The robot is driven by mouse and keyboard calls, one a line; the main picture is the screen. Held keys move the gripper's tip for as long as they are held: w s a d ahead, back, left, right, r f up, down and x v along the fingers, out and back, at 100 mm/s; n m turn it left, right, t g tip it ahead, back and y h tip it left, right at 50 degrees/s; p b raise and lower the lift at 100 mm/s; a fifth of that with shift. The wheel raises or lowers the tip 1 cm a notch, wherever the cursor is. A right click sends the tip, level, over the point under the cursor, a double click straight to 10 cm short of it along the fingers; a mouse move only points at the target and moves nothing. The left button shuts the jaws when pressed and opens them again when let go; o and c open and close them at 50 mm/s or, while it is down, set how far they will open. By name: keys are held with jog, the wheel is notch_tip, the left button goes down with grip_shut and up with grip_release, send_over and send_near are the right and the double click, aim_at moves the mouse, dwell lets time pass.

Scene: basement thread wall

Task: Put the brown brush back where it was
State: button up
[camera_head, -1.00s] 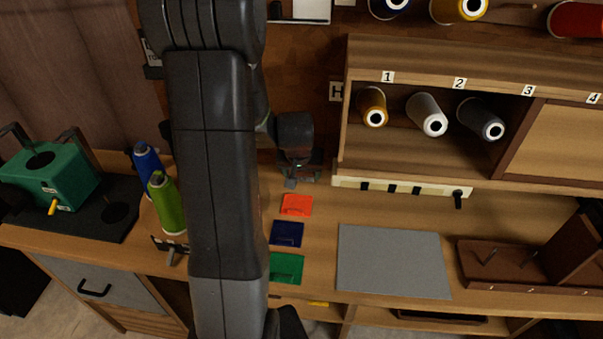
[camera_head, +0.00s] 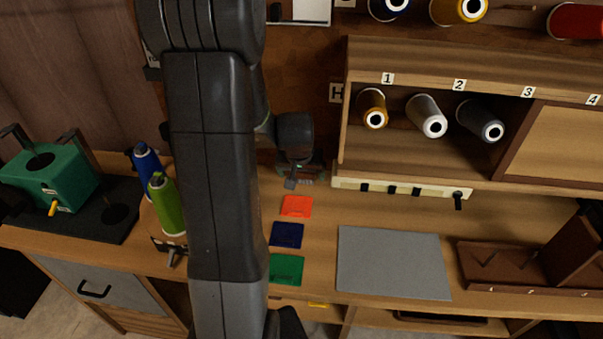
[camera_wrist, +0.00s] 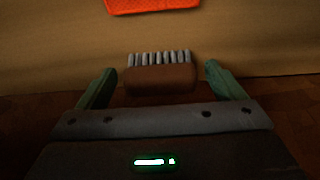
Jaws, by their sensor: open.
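The brown brush (camera_wrist: 160,80) shows in the wrist view, its grey bristles (camera_wrist: 158,58) pointing toward the orange patch. It lies between the two green fingers of my gripper (camera_wrist: 161,76), which are open, with a narrow gap at each end of the brush. In the head view my gripper (camera_head: 292,180) is at the back of the bench by the wall, left of the white strip. There only a small pale piece of the brush, its bristles (camera_head: 307,181), shows beside the gripper; the rest is hidden. I cannot tell whether the brush touches the bench.
Orange (camera_head: 297,206), dark blue (camera_head: 287,234) and green (camera_head: 287,269) patches lie in front of the gripper. A grey mat (camera_head: 393,262) lies to the right. The white strip (camera_head: 400,188) runs under the spool shelf (camera_head: 440,163). Blue (camera_head: 146,160) and green (camera_head: 166,203) bottles stand left of my arm.

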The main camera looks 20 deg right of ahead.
jog(key=p+v, duration=0.1)
jog(key=v, duration=1)
jog(key=shift+r, duration=0.2)
